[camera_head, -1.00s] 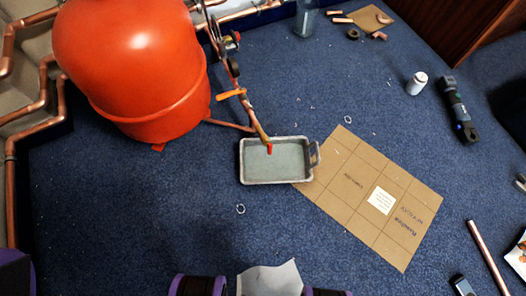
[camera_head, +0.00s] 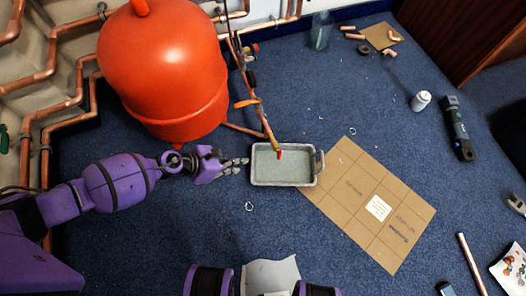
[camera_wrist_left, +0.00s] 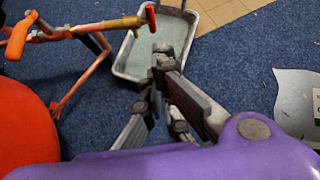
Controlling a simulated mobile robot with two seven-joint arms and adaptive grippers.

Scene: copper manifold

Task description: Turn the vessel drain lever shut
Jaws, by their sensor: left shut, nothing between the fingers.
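A brass drain fitting (camera_head: 266,127) on the copper pipe from the red vessel (camera_head: 165,70) ends above the grey tray, with a small red lever (camera_head: 279,153) at its end. In the left wrist view the red lever (camera_wrist_left: 151,18) stands at the top, beyond my fingers. An orange lever (camera_head: 246,103) sits further up the pipe; it also shows in the left wrist view (camera_wrist_left: 18,40). My left gripper (camera_head: 243,165) is shut and empty, low beside the tray's left edge, apart from both levers. My right gripper is not in view.
The grey tray (camera_head: 252,182) stands on blue carpet beside a marked cardboard sheet (camera_head: 402,243). Copper pipes (camera_head: 62,77) run along the left wall. A white bottle (camera_head: 420,101) and a dark tool (camera_head: 458,130) are at the right. Carpet in front of the tray is mostly clear.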

